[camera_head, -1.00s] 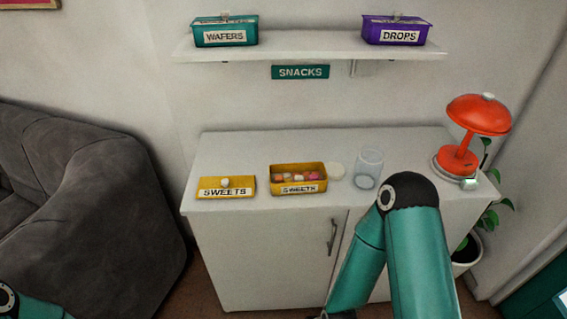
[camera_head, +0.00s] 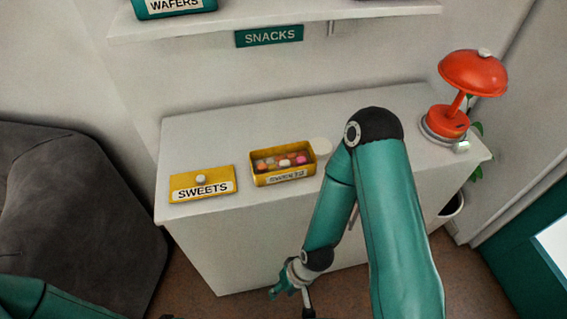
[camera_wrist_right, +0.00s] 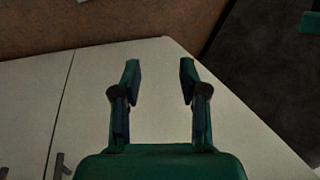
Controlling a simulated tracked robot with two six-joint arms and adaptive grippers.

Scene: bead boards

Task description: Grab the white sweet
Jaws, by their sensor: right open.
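An open yellow sweets box (camera_head: 283,179) stands on the white cabinet top, with several small sweets in white, orange, pink and brown tones inside. My right gripper (camera_head: 290,297) hangs low in front of the cabinet, below and well apart from the box. The right wrist view shows its two fingers (camera_wrist_right: 160,68) apart with nothing between them. My left gripper is out of view.
The white cabinet (camera_head: 235,125) has free top behind the box. My right arm covers the cabinet's right middle. An orange lamp (camera_head: 473,75) stands at the right end. A shelf (camera_head: 290,19) with a SNACKS sign hangs above.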

